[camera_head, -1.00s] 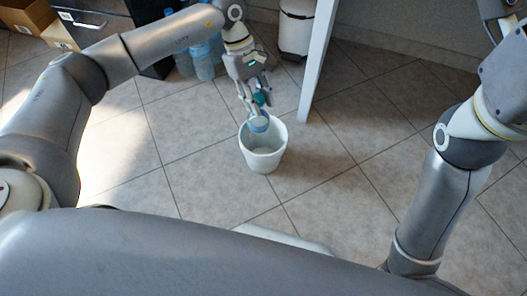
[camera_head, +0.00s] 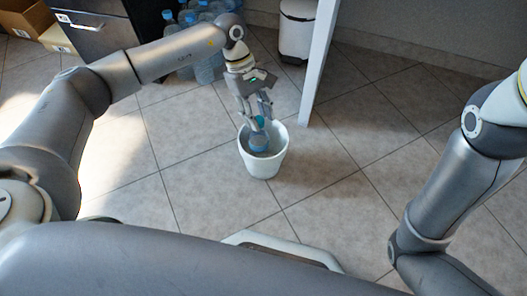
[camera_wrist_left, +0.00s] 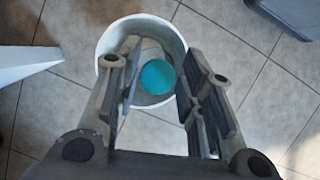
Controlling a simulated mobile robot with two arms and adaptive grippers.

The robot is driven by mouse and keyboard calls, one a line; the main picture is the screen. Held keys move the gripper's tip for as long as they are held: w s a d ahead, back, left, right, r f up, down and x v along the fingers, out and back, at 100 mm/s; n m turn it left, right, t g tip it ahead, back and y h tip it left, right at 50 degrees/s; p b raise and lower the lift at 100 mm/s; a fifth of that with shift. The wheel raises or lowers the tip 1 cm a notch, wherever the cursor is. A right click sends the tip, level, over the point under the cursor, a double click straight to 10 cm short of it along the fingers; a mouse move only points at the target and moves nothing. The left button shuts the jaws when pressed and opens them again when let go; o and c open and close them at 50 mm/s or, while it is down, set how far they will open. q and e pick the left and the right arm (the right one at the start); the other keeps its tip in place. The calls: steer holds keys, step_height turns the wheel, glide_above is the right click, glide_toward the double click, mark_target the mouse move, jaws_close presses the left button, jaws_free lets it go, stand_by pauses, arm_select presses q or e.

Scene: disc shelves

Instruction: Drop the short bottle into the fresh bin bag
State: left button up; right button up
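The short bottle (camera_head: 259,143) is bluish with a teal cap (camera_wrist_left: 157,77). It is upright inside the mouth of the white bin (camera_head: 262,168), which stands on the floor. The bin also shows in the left wrist view (camera_wrist_left: 112,37). No separate bag can be told apart from the bin's pale inside. My left gripper (camera_head: 259,119) points down over the bin with its fingers spread. In the left wrist view, the cap shows between the open fingers (camera_wrist_left: 160,85), with gaps beside it. Whether the bottle rests on the bin's bottom is hidden. My right gripper is out of view.
A white upright panel (camera_head: 318,65) stands behind the bin to the right, with a white pedal bin (camera_head: 296,30) beyond it. Several large bottles (camera_head: 205,62) stand by the dark drawer cabinet (camera_head: 98,35). Cardboard boxes (camera_head: 25,17) are at far left. The tiles around the bin are clear.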

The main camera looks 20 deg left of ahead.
arm_select(q)
steer(key=shift+o, duration=1.1)
steer(key=v, duration=1.2)
steer(key=shift+d, duration=0.1)
